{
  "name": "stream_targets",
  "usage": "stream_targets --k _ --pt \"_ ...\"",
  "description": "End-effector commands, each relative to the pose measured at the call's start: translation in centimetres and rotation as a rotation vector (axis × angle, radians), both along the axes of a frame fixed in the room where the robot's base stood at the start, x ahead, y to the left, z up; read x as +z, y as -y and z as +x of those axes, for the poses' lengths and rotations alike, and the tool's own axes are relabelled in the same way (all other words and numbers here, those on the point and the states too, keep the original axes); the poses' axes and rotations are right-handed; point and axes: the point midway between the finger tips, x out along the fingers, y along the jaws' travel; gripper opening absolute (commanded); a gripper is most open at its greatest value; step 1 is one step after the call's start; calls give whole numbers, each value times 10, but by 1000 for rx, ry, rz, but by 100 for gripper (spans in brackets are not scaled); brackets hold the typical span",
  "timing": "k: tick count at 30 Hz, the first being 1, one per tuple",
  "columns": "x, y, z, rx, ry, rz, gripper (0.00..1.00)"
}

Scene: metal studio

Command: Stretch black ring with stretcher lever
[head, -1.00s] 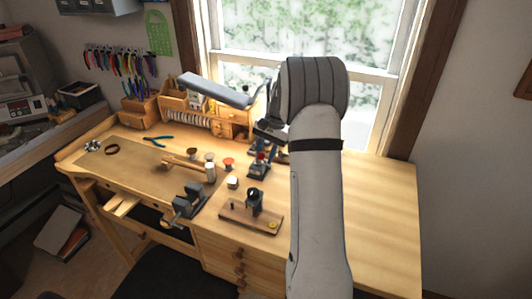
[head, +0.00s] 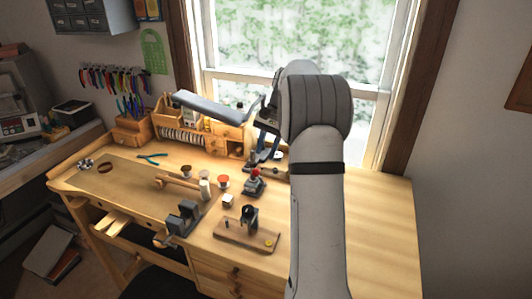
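A small metal device with a red knob (head: 254,181) stands on the bench. It may be the stretcher; I cannot be sure, and a lever is not clear on it. A dark upright tool (head: 249,216) stands on a wooden base in front of it. A dark ring-shaped thing (head: 106,168) lies at the bench's far left; I cannot tell if it is the black ring. My gripper (head: 263,158), with blue parts, is behind and above the red-knobbed device and apart from it. My arm partly hides it. Its fingers are too small to read.
The wooden bench (head: 370,215) is clear at the right. A vise (head: 183,217) sits at the front edge, with small pots and a wooden bar (head: 180,181) behind it. A wooden organizer (head: 228,143) and a grey lamp (head: 208,107) stand at the back by the window.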

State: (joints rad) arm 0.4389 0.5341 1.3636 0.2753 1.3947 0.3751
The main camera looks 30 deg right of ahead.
Motion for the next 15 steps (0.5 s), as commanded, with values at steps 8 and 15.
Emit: stream_targets --k 8,15 --pt "-9 -11 -6 -33 8 -101 42" --pt "-21 -39 -24 -139 154 -429 42"
